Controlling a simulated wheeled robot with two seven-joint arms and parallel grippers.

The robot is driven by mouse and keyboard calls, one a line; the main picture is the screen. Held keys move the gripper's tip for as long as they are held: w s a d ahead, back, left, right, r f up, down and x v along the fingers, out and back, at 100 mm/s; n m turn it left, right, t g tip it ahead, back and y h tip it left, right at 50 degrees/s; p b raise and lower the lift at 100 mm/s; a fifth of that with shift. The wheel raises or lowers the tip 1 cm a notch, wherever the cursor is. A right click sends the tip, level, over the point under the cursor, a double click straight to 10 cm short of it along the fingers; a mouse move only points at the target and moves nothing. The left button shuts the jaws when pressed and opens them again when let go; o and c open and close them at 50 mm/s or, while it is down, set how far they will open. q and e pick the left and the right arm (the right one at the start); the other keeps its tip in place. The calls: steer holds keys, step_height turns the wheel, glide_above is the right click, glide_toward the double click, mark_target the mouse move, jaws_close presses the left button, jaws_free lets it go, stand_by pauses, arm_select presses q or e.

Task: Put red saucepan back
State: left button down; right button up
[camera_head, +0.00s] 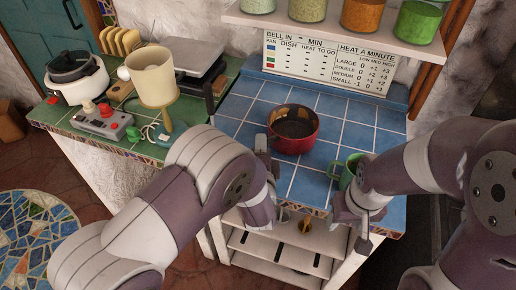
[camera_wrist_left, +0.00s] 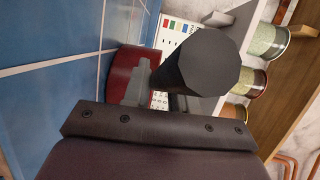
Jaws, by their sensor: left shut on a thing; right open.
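The red saucepan (camera_head: 305,143) stands upright on the blue tiled counter (camera_head: 361,136), dark inside. My left gripper (camera_head: 264,150) is at its near left side, shut on the saucepan's handle. The handle is mostly hidden by the gripper and arm in the head view. In the left wrist view the dark handle (camera_wrist_left: 205,65) points toward the camera, with the red saucepan wall (camera_wrist_left: 122,82) behind it. My right gripper (camera_head: 360,235) is open at the counter's front edge, close to a green mug (camera_head: 347,174), and appears empty.
The blue counter's back left is bare.

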arm_select(q)
steer(key=c, duration=1.1)
jaws_free()
steer(key=shift+s, duration=0.3)
steer(key=shift+o, duration=1)
steer(key=shift+s+d+r, duration=0.25)
steer(key=shift+s, duration=0.2)
steer(key=shift+w+a+f, duration=0.15)
steer(key=shift+w, duration=0.1)
steer(key=s+r, duration=0.1)
steer(key=s, duration=1.1)
steer(key=shift+r+b, duration=0.25)
steer(key=shift+b, duration=0.1)
